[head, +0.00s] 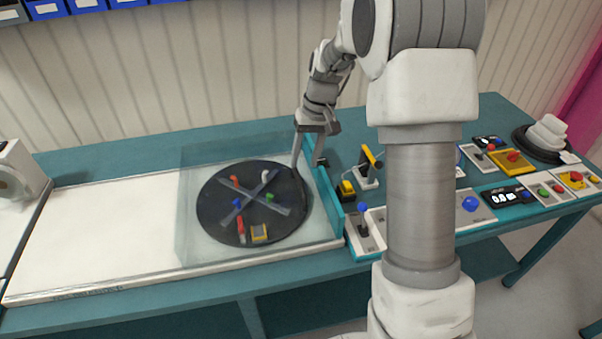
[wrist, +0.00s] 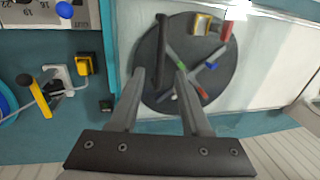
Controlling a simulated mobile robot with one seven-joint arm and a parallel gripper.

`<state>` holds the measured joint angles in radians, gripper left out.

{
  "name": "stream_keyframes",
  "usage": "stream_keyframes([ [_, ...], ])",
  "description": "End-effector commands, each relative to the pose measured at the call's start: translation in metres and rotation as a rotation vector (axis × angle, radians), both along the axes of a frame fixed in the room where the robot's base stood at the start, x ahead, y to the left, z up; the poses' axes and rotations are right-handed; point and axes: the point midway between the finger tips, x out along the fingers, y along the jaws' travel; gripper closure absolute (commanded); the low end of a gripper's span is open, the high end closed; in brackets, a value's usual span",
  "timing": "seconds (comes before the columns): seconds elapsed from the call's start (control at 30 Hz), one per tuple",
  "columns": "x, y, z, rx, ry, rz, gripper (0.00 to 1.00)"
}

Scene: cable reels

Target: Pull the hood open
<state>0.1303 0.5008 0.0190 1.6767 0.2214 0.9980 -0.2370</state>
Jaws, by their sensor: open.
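The hood (head: 205,155) is a clear, box-like cover over a round black disc (head: 213,217) on the bench, and it looks closed. The disc also shows in the wrist view (wrist: 222,70). A dark upright bar (wrist: 161,45), apparently the hood's handle, shows in the wrist view. My gripper (head: 308,163) is at the hood's right end, pointing down. In the wrist view my gripper (wrist: 161,72) is open, with the bar appearing between its fingertips. I cannot tell whether either finger touches it.
Small coloured parts lie on the disc around a grey cross (head: 252,197). A teal upright panel (head: 329,200) borders the hood's right end. Right of it stand a yellow-handled lever (head: 370,158), a blue-knobbed joystick (head: 363,225) and several control boxes. A pale flat surface (head: 100,235) left of the hood is clear.

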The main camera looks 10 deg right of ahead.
Motion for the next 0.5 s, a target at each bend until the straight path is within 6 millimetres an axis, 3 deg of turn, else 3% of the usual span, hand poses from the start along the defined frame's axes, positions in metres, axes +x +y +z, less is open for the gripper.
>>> stream_keyframes([
  [0.2, -0.001, 0.008, -0.036, 0.001, 0.003, 0.001, 0.53],
  [0.5, 0.000, 0.011, -0.050, 0.001, 0.000, 0.000, 0.53],
])
